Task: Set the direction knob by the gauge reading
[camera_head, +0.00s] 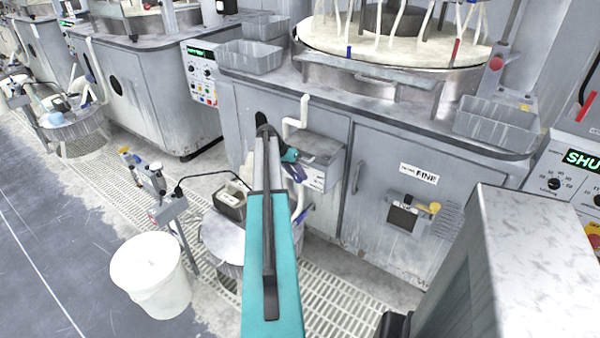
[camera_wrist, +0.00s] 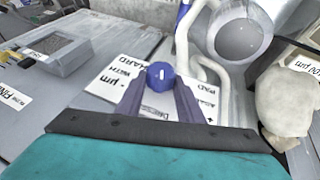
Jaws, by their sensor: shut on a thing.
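In the wrist view, the direction knob (camera_wrist: 160,74) is a small blue knob with a short white mark on its face. It sits on a white placard (camera_wrist: 120,82) printed with inverted words, among them "HARD", "WITH", "AGAINST" and "PAD". My gripper (camera_wrist: 160,86) is shut on this knob, one dark purple finger on each side. The fingers hide part of the knob and the lettering below it. In the head view, my gripper is small and partly hidden behind my arm, at the grey box (camera_head: 323,176) on the cabinet front. I cannot make out a gauge dial or reading.
A white pipe (camera_head: 303,112) runs beside the box. A white bucket (camera_head: 150,276) and a grey round drum (camera_head: 224,238) stand near the grating. The grey cabinet (camera_head: 385,160) has a "FINE" label (camera_head: 418,174). A control panel (camera_head: 565,185) is at right. Dark floor is clear at left.

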